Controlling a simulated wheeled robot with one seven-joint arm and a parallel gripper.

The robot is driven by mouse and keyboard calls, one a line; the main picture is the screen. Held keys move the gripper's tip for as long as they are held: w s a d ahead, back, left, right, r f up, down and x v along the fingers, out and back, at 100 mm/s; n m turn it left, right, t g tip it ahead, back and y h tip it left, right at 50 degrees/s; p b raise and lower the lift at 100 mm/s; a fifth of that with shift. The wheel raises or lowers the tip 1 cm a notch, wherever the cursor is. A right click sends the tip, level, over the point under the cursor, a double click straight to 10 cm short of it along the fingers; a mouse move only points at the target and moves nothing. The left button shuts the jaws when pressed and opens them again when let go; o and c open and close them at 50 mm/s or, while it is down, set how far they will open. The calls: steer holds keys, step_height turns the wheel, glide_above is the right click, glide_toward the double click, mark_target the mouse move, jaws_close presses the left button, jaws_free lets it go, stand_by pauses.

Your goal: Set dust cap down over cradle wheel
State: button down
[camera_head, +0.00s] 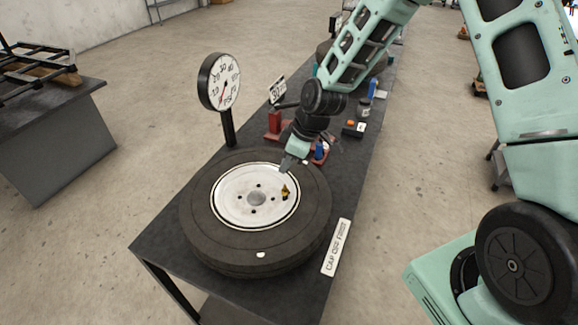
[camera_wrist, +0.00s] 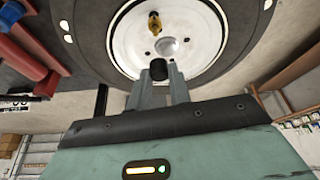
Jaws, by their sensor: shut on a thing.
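The wheel, a black tyre (camera_head: 310,215) around a white rim (camera_head: 232,190), lies flat on the dark bench. In the wrist view its white rim (camera_wrist: 205,60) fills the upper part. A brass valve piece (camera_head: 285,191) stands on the rim, right of the hub; it also shows in the wrist view (camera_wrist: 154,24). My gripper (camera_head: 287,164) is above the far edge of the rim, just behind the brass piece. In the wrist view my gripper (camera_wrist: 158,84) is shut on a small black dust cap (camera_wrist: 158,69), apart from the brass piece. The cap is hard to make out in the head view.
A round dial gauge (camera_head: 219,82) stands on a post behind the tyre. A red stand (camera_head: 274,124) and a "30" sign (camera_head: 277,90) are farther back. A "CAP OFF FIRST" plate (camera_head: 336,248) lies at the bench's right edge. Small blue and black items sit behind my gripper.

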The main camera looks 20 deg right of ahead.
steer(key=shift+f, duration=0.1)
steer(key=b, duration=0.5)
glide_above(287, 190)
steer(key=shift+f, duration=2.55)
steer(key=shift+f+b, duration=0.65)
steer(key=shift+f, duration=0.55)
steer(key=c, duration=1.2)
jaws_free()
steer(key=shift+r+p, duration=2.6)
steer(key=shift+r, duration=1)
steer(key=shift+s+a, duration=0.1)
